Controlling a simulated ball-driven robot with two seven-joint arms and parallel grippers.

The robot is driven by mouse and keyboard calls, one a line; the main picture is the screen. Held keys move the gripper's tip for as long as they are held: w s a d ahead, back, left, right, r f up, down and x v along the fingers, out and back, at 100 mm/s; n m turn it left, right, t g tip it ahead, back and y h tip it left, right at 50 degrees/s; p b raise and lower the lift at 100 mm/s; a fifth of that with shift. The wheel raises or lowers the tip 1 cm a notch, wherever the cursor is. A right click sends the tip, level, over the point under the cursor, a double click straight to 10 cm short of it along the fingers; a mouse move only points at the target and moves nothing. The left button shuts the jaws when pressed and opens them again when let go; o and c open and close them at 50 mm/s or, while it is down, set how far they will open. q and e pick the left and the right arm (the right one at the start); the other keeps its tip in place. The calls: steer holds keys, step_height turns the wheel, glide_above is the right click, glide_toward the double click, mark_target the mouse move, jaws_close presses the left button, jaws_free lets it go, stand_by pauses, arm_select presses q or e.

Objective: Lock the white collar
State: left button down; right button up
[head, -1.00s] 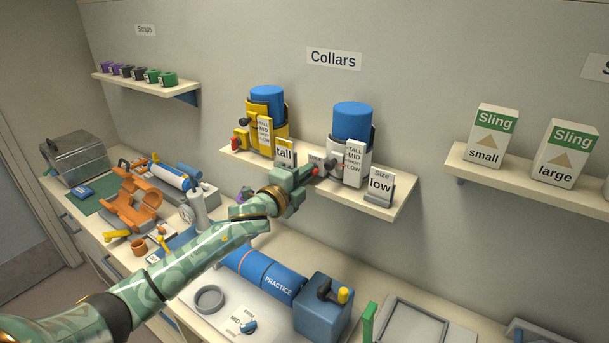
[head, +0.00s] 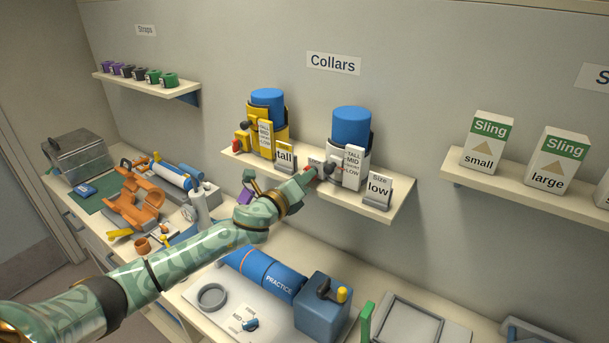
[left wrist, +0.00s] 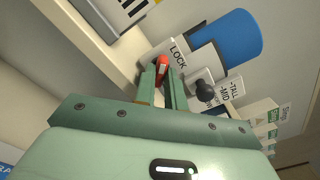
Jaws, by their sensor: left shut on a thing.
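The white collar (head: 360,158) stands on the Collars shelf around a blue cylinder (head: 351,125), with a TALL/MID/LOW plate on its front. In the left wrist view, its white part marked LOCK (left wrist: 179,53) lies just beyond my fingertips. A small red tab (left wrist: 162,68) sits between the fingers. My left gripper (head: 307,172) is at the collar's left side and is shut on this tab; the fingers (left wrist: 161,80) hide part of it. A dark knob (left wrist: 203,89) is beside the fingers, apart from them. My right gripper is not in view.
A yellow collar (head: 254,118) stands left on the same shelf (head: 398,205). The signs "tall" (head: 285,157) and "low" (head: 378,188) stand near the shelf's front edge. Below are a blue PRACTICE cylinder (head: 268,277) and a blue block (head: 322,307).

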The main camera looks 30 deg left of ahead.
arm_select(q)
steer(key=shift+m+p, duration=1.45)
steer(key=shift+m, duration=2.85)
steer(key=c, duration=1.7)
jaws_free()
steer(key=shift+c, duration=0.2)
steer(key=s+a+b, duration=0.2)
steer(key=s, duration=1.4)
steer(key=shift+a, duration=0.2)
